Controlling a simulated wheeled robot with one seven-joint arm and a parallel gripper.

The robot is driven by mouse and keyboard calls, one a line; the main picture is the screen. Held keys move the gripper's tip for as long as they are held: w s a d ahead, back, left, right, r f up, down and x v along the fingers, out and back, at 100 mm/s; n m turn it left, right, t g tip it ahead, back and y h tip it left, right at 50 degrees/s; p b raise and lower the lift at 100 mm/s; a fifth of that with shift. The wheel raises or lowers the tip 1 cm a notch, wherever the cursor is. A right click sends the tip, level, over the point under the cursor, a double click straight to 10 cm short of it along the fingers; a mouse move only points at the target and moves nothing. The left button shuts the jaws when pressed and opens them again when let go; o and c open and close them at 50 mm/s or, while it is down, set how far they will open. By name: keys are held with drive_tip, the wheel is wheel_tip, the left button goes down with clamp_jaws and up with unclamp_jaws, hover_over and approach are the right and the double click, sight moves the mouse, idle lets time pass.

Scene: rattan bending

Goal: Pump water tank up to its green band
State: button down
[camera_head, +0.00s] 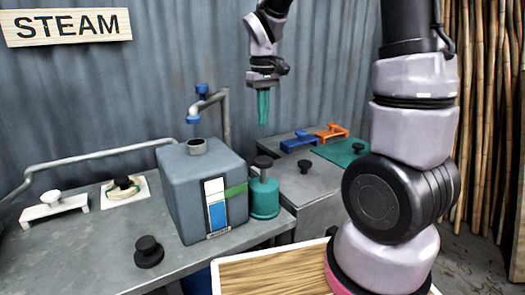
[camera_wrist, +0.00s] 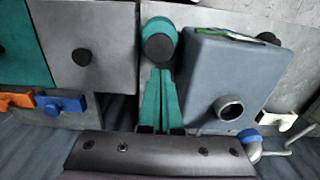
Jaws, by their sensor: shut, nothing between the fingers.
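The grey water tank (camera_head: 190,205) stands on the metal bench. Its front gauge (camera_head: 214,187) shows a blue column (camera_head: 218,216) whose top is below the level of the green band (camera_head: 236,191). Beside the tank's right side stands a teal pump (camera_head: 264,199) with a black knob (camera_head: 263,162) on top. My gripper (camera_head: 263,121) points down above the pump, its teal fingers shut, empty and apart from the knob. The wrist view shows the fingers (camera_wrist: 160,72) in front of the knob (camera_wrist: 160,48), with the tank (camera_wrist: 225,70) to the right.
A pipe with a blue spout (camera_head: 193,119) hangs over the tank's opening (camera_head: 196,146). A black knob (camera_head: 148,251) is at the bench front; white-handled (camera_head: 53,205) and black-knobbed (camera_head: 125,187) plates are left. Blue (camera_head: 298,142) and orange (camera_head: 332,132) handles stand on the right bench.

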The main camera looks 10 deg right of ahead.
sight(263, 160)
wheel_tip(263, 160, down, 11)
drive_tip(key=shift+r, duration=0.15)
idle(0.4)
wheel_tip(263, 160, down, 5)
drive_tip(key=shift+s+f, duration=0.15)
drive_tip(key=shift+f, duration=0.15)
drive_tip(key=shift+r, duration=0.4)
wheel_tip(263, 160, up, 10)
drive_tip(key=shift+r, duration=0.2)
idle(1.4)
